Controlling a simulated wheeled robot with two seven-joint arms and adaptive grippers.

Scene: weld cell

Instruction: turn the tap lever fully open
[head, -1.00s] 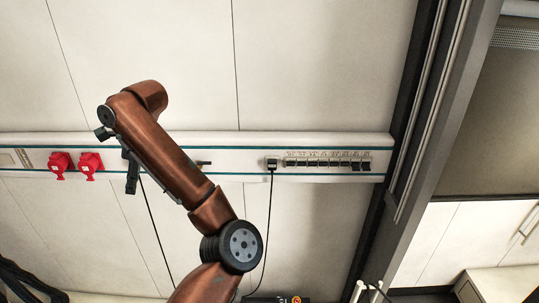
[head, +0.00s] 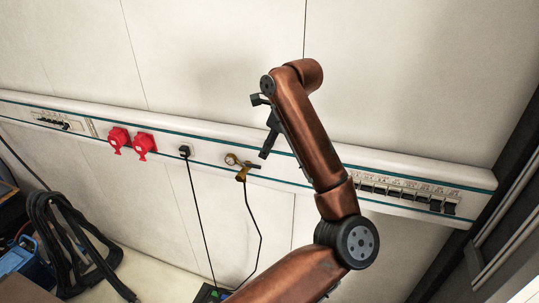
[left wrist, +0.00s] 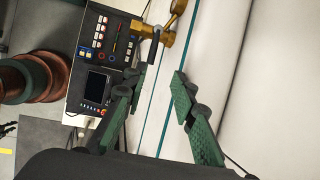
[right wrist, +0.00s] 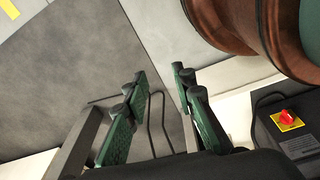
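My left gripper (left wrist: 157,82) is open and empty, apart from the lever. In the head view the left gripper (head: 265,130) shows dark and small in front of the wall. My right gripper (right wrist: 160,76) is open and empty, low over grey floor.
A switch row (head: 405,190) is to the right. A control panel (left wrist: 98,75) shows in the left wrist view. A box with a red knob (right wrist: 286,118) stands near the right gripper.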

